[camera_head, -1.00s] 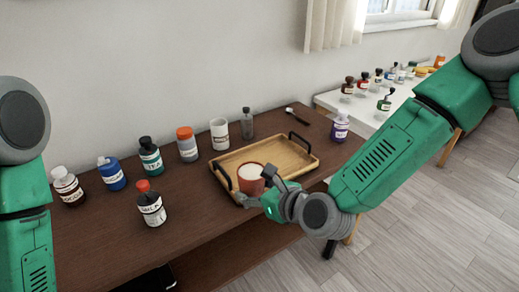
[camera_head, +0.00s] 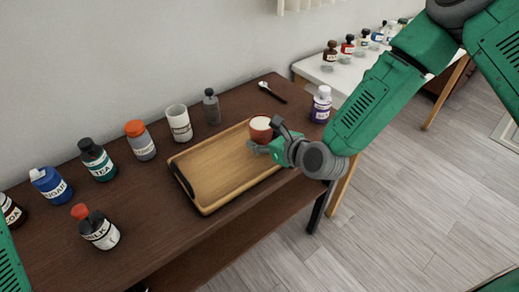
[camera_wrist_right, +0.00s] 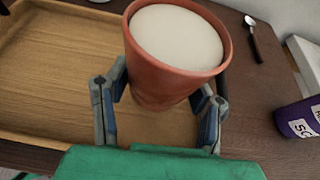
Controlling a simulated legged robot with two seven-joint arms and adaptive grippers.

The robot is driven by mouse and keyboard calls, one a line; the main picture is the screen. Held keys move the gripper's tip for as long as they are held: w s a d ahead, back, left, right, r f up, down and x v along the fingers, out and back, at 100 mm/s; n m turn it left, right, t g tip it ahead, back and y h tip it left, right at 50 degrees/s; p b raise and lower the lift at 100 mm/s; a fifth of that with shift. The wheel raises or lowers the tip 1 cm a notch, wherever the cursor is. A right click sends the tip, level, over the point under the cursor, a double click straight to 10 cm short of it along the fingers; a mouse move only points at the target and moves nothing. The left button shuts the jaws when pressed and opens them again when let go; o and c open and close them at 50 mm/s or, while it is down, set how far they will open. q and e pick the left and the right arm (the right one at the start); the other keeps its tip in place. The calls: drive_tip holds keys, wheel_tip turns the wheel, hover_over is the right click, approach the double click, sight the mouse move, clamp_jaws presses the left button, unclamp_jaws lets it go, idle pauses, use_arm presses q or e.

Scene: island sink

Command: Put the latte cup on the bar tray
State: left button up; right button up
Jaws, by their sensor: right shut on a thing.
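The latte cup (camera_head: 261,128) is a reddish-brown cup filled with pale, creamy liquid. My right gripper (camera_head: 267,145) is shut on it at the right end of the bar tray. In the right wrist view the cup (camera_wrist_right: 177,45) sits upright between the two fingers (camera_wrist_right: 160,105). The bar tray (camera_head: 205,208) is a light wooden tray with dark handles; it also shows under and left of the cup in the wrist view (camera_wrist_right: 50,62). I cannot tell whether the cup touches the tray floor. The left gripper is not in view; only a piece of my left arm shows.

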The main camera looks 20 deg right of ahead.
sight(264, 156)
drive_tip(key=shift+a+f, duration=0.25)
drive_tip(key=shift+f, duration=0.4)
drive_tip(key=shift+d+f, duration=0.15)
drive_tip(key=shift+f, duration=0.5)
drive_tip(key=shift+d+f, duration=0.15)
drive_tip(key=shift+f, duration=0.45)
drive_tip(key=shift+d+f, duration=0.3)
drive_tip(key=shift+d, duration=0.25)
drive_tip(key=o, duration=1.4)
drive_tip(key=shift+c, duration=0.2)
drive_tip(key=shift+a+r, duration=0.1)
drive_tip(key=shift+a, duration=0.55)
drive_tip(key=shift+s+d+r, duration=0.1)
drive_tip(key=shift+s+d, duration=0.1)
drive_tip(key=shift+d, duration=0.05)
drive_tip(key=v, duration=1.1)
drive_tip(key=s+a+f+n+g, duration=0.1)
drive_tip(key=s+f+n+g, duration=0.5)
drive_tip(key=s+f+n, duration=0.65)
drive_tip(key=s+d+f+n+g+h, duration=0.1)
drive_tip(key=s+d+n+g+h, duration=0.1)
drive_tip(key=s+n, duration=0.4)
drive_tip(key=s+d+f+n+g+h, duration=0.1)
drive_tip(key=s+d+n, duration=0.4)
drive_tip(key=n, duration=0.8)
drive_tip(key=s+g+h, duration=0.1)
drive_tip(key=g, duration=0.1)
drive_tip(key=shift+f+g+h, duration=0.4)
